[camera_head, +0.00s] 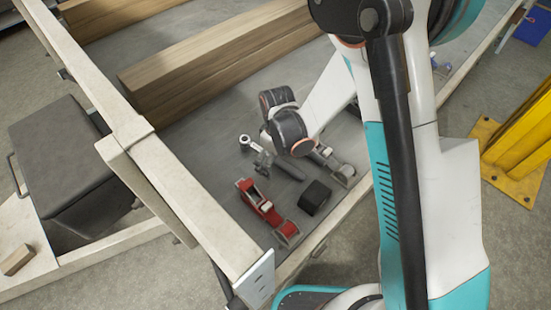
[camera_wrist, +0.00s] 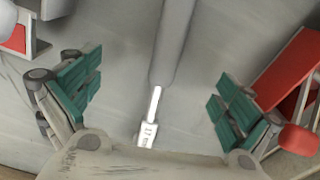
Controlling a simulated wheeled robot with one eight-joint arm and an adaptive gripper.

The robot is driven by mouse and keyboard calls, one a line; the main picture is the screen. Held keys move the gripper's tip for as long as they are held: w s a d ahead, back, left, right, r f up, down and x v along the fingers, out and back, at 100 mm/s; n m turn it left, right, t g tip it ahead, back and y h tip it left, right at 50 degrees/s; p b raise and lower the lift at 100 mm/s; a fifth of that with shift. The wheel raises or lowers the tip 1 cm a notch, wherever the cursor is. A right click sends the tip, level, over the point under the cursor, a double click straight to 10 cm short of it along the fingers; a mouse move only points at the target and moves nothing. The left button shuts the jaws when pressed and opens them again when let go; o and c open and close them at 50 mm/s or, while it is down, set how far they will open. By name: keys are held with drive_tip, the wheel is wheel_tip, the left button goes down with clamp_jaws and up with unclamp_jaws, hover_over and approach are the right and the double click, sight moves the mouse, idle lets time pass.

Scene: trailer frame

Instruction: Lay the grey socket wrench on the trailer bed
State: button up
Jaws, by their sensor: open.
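The grey socket wrench (camera_head: 288,176) appears to lie on the grey trailer bed (camera_head: 205,128), its round silver end toward the upper left. In the wrist view its grey handle (camera_wrist: 175,40) and shiny, marked neck run between my teal finger pads; the head end is hidden below the palm. My gripper (camera_wrist: 158,88) is open, with one finger on each side of the wrench and clear gaps to both. In the head view my gripper (camera_head: 264,162) is over the wrench, partly hidden by my wrist.
A grey metal tool (camera_head: 344,176) lies to the right. Wooden beams (camera_head: 215,65) lie farther back. A pale side rail (camera_head: 190,200) bounds the bed on the left.

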wheel_tip(320, 180, up, 12)
idle(0.6)
drive_tip(key=shift+d, duration=0.15)
